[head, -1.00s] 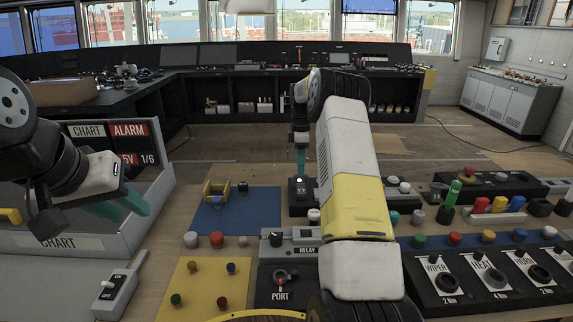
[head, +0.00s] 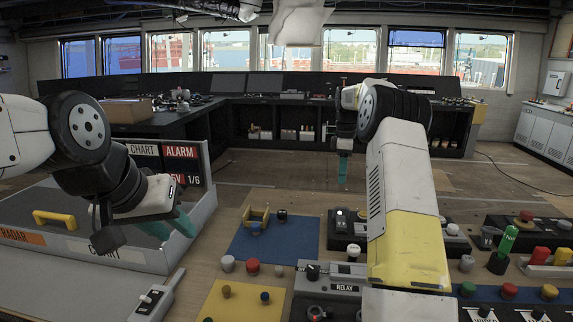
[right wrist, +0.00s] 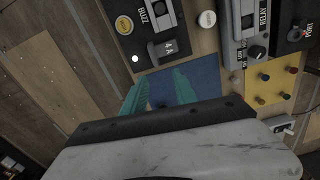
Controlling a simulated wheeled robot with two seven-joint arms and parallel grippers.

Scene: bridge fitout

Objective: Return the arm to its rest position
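My right arm reaches forward over the bench in the head view. Its gripper (head: 345,168) hangs beyond the bench controls with teal fingers pointing down. In the right wrist view the two fingers (right wrist: 158,90) stand apart with nothing between them; the blue mat shows below. My left gripper (head: 170,226) is in the head view at the left, in front of the chart and alarm panel (head: 181,153). Its two teal fingers look apart and empty, pointing down and right. Part of the right gripper is hidden behind its own wrist in the head view.
The blue mat (head: 290,244) holds a yellow bracket (head: 256,214) and a dark knob. A yellow board (head: 240,298), the relay box (head: 345,287), a green-handled item (head: 508,240) and several knobs crowd the bench. A grey tray with a yellow handle (head: 55,219) lies left.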

